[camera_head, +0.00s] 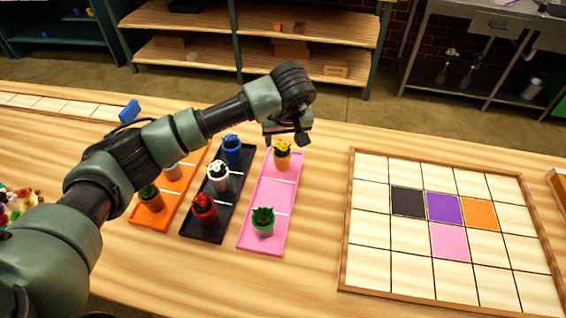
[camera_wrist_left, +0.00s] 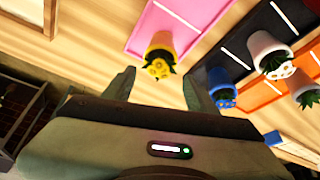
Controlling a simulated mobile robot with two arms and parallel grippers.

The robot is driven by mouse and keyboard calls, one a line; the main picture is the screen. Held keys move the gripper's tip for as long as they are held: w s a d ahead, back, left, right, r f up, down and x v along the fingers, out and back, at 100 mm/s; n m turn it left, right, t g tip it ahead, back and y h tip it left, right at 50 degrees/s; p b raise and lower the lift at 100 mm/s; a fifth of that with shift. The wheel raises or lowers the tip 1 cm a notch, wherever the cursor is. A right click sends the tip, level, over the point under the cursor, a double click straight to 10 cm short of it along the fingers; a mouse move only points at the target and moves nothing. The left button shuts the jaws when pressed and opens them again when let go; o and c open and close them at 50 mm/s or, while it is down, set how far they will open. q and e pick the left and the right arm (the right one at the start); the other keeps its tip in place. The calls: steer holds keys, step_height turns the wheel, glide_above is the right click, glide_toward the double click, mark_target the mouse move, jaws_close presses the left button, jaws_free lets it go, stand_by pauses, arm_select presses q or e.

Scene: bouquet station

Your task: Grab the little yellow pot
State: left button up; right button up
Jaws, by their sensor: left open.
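The little yellow pot (camera_head: 281,158) stands at the far end of the pink tray (camera_head: 272,190) in the head view, with a plant and yellow flowers in it. My left gripper (camera_head: 285,138) is just above and behind this pot. In the left wrist view the yellow pot (camera_wrist_left: 161,54) shows ahead, between the lines of the two spread fingers (camera_wrist_left: 158,88). The fingers are open and appear apart from the pot. My right gripper is in neither view.
The black tray (camera_head: 203,232) holds blue, white and red pots; an orange tray (camera_head: 150,214) lies further left. A tiled grid board (camera_head: 385,270) lies right, with bare table between.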

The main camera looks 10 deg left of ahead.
mark_target(283, 148)
arm_select(q)
step_height(283, 148, down, 3)
steer(key=shift+w+r+b, duration=0.1)
steer(key=shift+r+b, duration=0.05)
steer(key=shift+b, duration=0.7)
steer(key=shift+w+f, duration=0.1)
steer(key=shift+f, duration=0.15)
steer(key=shift+w+a+f, duration=0.15)
steer(key=shift+w+f, duration=0.1)
steer(key=shift+f, duration=0.4)
steer(key=p+x, duration=0.1)
steer(key=x, duration=0.5)
steer(key=shift+p, duration=0.35)
jaws_close()
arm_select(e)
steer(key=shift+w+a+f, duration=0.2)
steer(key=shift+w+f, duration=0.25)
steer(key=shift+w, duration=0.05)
